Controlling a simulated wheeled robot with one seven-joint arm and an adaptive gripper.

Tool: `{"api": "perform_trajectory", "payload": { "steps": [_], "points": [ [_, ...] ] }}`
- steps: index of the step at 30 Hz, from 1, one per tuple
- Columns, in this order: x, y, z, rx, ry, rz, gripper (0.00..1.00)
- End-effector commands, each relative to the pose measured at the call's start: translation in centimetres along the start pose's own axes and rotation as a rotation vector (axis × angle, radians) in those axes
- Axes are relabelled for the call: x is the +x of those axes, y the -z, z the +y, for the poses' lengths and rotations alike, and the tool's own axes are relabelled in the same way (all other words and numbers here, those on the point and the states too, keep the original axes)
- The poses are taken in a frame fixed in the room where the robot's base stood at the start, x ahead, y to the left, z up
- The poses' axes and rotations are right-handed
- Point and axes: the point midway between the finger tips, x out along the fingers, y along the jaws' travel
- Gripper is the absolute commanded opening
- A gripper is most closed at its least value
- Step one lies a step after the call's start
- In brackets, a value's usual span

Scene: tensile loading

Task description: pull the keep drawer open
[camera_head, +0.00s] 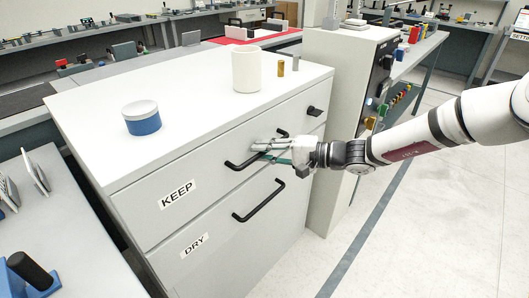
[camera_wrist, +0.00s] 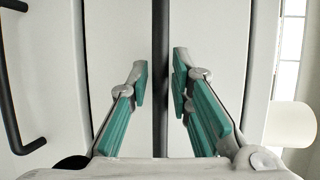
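The keep drawer (camera_head: 212,172) is the top drawer of a light grey cabinet, marked KEEP at its left, and looks shut. Its black bar handle (camera_head: 238,165) runs across the drawer front. In the wrist view the handle (camera_wrist: 160,75) is an upright dark bar. My gripper (camera_head: 266,148) is at the handle's middle and hides part of it. In the wrist view my gripper (camera_wrist: 160,80) has its two green-padded fingers on either side of the bar, with gaps showing on both sides.
The dry drawer's handle (camera_head: 259,201) is just below; it also shows in the wrist view (camera_wrist: 12,90). A blue-and-white tub (camera_head: 142,119) and a white cylinder (camera_head: 246,72) stand on the cabinet top. Clear floor (camera_head: 430,220) lies to the right.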

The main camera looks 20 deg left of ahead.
Motion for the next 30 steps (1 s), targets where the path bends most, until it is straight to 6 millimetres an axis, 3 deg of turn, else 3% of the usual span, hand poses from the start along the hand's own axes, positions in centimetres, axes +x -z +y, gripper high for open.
{"api": "perform_trajectory", "payload": {
  "steps": [7,10,20,26,30],
  "points": [
    [0.0,0.0,0.0,0.000,0.000,0.000,0.20],
    [0.0,0.0,0.0,0.000,0.000,0.000,0.00],
    [-0.3,-0.1,0.1,0.000,-0.001,0.001,0.00],
    [-2.8,-1.1,0.5,0.002,-0.003,0.004,0.00],
    [-6.2,-2.5,1.1,0.004,-0.004,0.006,0.00]
  ]
}}
